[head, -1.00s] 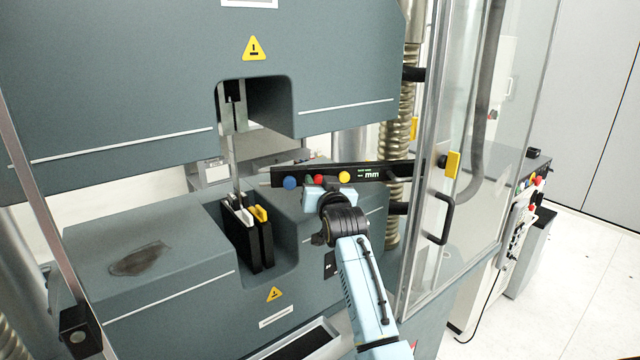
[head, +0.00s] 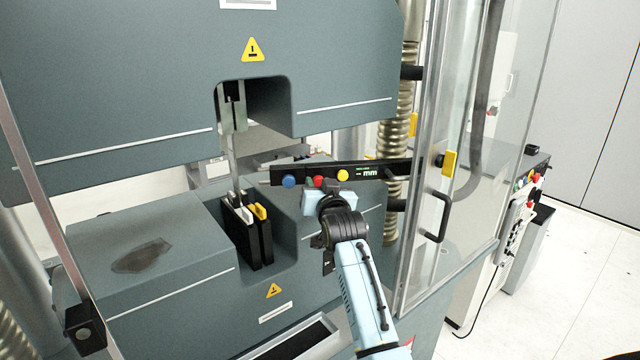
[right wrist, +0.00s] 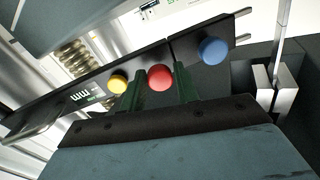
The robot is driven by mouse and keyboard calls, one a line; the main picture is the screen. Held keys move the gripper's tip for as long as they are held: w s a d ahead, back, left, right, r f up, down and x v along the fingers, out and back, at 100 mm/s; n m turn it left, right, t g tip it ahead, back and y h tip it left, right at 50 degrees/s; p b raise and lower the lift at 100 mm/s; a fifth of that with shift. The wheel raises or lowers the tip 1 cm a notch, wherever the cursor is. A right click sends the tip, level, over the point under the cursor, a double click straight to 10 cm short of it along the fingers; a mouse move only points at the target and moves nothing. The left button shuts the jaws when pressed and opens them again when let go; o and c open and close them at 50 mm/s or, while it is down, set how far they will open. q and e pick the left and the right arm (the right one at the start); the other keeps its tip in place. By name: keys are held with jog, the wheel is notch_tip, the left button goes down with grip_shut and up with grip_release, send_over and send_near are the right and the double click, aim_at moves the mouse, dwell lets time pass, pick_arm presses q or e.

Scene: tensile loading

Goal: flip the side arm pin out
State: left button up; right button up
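The side arm (head: 400,168) is a black bar with an mm readout, reaching left across the front of the test machine. It carries a blue knob (head: 288,181), a red knob (head: 318,181) and a yellow knob (head: 343,175). At its free end, in the right wrist view, thin metal pins (right wrist: 243,38) stick out. My right gripper (right wrist: 160,82) is at the bar, its green fingers apart on either side of the red knob (right wrist: 160,77). Whether they touch it I cannot tell. My left gripper is out of view.
Left of the bar, a thin upright specimen (head: 236,160) hangs from the upper grip, above a black holder (head: 255,240) in the machine's recess. A clear door with a black handle (head: 437,218) stands to the right, close to my right arm.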

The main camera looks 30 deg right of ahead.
jog(key=o, duration=0.3)
jog(key=shift+s+r, duration=0.1)
jog(key=b+v, duration=0.1)
jog(key=v, duration=1.2)
jog(key=shift+a, duration=0.15)
jog(key=shift+s, duration=0.15)
